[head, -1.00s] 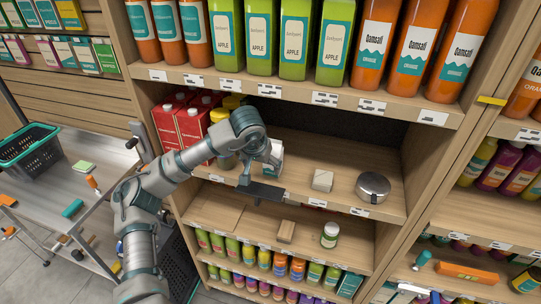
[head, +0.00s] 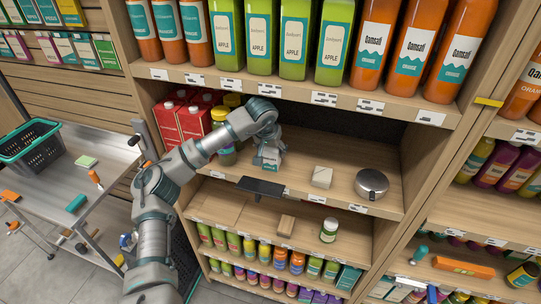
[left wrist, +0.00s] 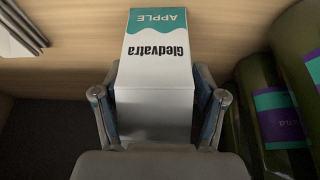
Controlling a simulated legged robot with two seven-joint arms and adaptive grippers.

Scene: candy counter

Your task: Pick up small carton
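The small carton (head: 269,162) is white with a teal panel and stands at the middle shelf, left of centre. In the left wrist view the carton (left wrist: 156,85) appears upside down, with "Gledvatra" and "APPLE" on it. My left gripper (head: 268,146) reaches in from the left over the carton. In the left wrist view, its two fingers (left wrist: 156,100) flank the carton, and their tips press against both sides. The carton's near end is hidden by the gripper. I cannot tell whether the carton is clear of the shelf. My right gripper is not in view.
Red cartons (head: 193,122) and a green bottle (head: 226,155) stand left of the carton. A pale block (head: 322,177) and a round metal tin (head: 371,183) sit to the right. A black panel (head: 261,187) juts at the shelf's front edge. The upper shelf (head: 300,88) hangs above.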

